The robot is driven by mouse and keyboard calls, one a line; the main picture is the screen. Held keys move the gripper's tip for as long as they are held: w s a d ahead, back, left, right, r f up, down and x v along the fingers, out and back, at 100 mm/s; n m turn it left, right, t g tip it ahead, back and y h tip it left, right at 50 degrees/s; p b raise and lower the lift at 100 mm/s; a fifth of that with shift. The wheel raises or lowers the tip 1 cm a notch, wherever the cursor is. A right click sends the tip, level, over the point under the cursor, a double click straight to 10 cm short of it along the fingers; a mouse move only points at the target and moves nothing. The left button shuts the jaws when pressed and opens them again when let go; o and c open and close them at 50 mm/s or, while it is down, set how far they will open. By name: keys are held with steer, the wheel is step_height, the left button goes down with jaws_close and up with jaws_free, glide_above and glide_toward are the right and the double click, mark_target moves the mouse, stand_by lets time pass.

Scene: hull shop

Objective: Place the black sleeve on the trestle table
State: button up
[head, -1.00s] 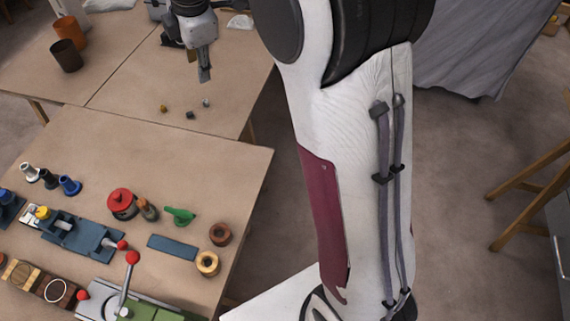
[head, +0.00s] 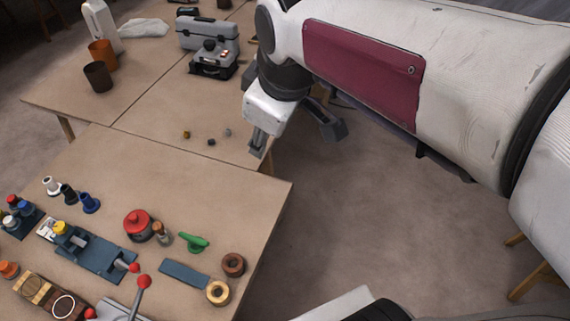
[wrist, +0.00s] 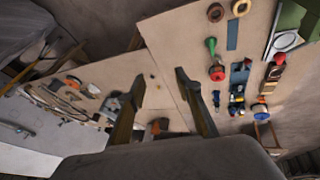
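The black sleeve (head: 69,194) stands upright on the near wooden table (head: 190,185), between a white sleeve (head: 52,186) and a blue sleeve (head: 89,203). A second wooden table (head: 60,95) adjoins it behind; I cannot tell which one is the trestle table. My gripper (head: 296,142) is open and empty, near the right edges of the two tables and well right of the sleeve. In the wrist view the gripper (wrist: 158,85) shows two spread fingers with nothing between them. The black sleeve is too small to pick out there.
Near the sleeves are a red-topped pot (head: 138,224), a green piece (head: 194,242), a blue plate (head: 184,274), rings (head: 218,293) and a blue fixture (head: 100,257). Cups (head: 97,76) and a grey case (head: 208,38) stand on the far table.

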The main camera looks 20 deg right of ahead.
steer(key=s+f+m, duration=0.2)
steer(key=s+m, duration=0.1)
steer(key=s, duration=0.3)
steer(key=s+f+m, duration=0.2)
steer(key=s+m, duration=0.2)
steer(key=s, duration=0.3)
steer(key=shift+d+f+m+t, duration=0.25)
steer(key=shift+d+m+t, duration=0.05)
stand_by(0.6)
